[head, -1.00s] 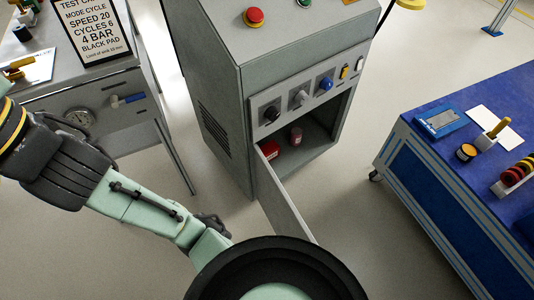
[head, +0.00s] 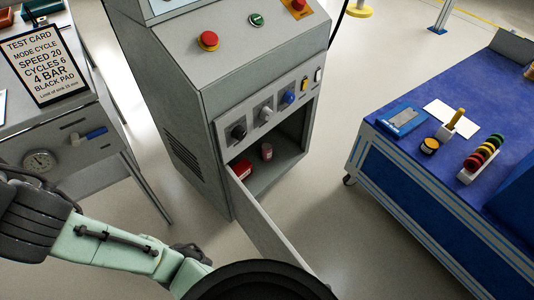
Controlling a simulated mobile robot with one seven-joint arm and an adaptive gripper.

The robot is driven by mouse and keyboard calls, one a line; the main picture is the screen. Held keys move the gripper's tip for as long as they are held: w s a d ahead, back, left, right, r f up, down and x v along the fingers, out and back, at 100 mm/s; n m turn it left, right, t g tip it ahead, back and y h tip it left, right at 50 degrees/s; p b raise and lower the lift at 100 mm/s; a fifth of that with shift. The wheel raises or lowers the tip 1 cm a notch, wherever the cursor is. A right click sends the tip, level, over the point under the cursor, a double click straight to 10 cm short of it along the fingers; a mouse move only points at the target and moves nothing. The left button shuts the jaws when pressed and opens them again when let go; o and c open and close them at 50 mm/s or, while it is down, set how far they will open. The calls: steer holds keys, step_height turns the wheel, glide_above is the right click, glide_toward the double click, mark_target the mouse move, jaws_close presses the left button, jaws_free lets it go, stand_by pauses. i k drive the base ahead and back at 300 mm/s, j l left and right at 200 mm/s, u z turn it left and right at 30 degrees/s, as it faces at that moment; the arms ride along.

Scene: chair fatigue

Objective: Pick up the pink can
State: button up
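A small pinkish can (head: 267,152) stands upright inside the open lower compartment of the grey control cabinet (head: 180,110). A red object (head: 241,168) sits to its left in the same compartment, partly hidden by the cabinet's edge and door. The cabinet door (head: 262,222) hangs open toward me. My arm reaches in from the lower left, and its lower end is cut off behind my own dark round part at the bottom. My gripper's fingers do not show clearly, so no grasp is visible. The can is untouched.
A blue workbench (head: 440,180) at the right holds a tray, a yellow-handled tool and coloured rings. A grey table (head: 75,165) with a gauge and a test card (head: 45,65) stands at the left. Bare floor lies between cabinet and workbench. The open door obstructs the compartment's left front.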

mark_target(266, 147)
steer(key=z, duration=0.85)
steer(key=k+z, duration=0.15)
steer(key=z, duration=0.2)
steer(key=k+j+z, duration=0.1)
steer(key=z, duration=0.2)
steer(key=k+z, duration=0.15)
steer(key=z, duration=0.2)
steer(key=j, duration=0.6)
steer(key=i+j, duration=0.1)
steer(key=j, duration=0.9)
steer(key=i+j, duration=0.15)
steer(key=j, duration=0.35)
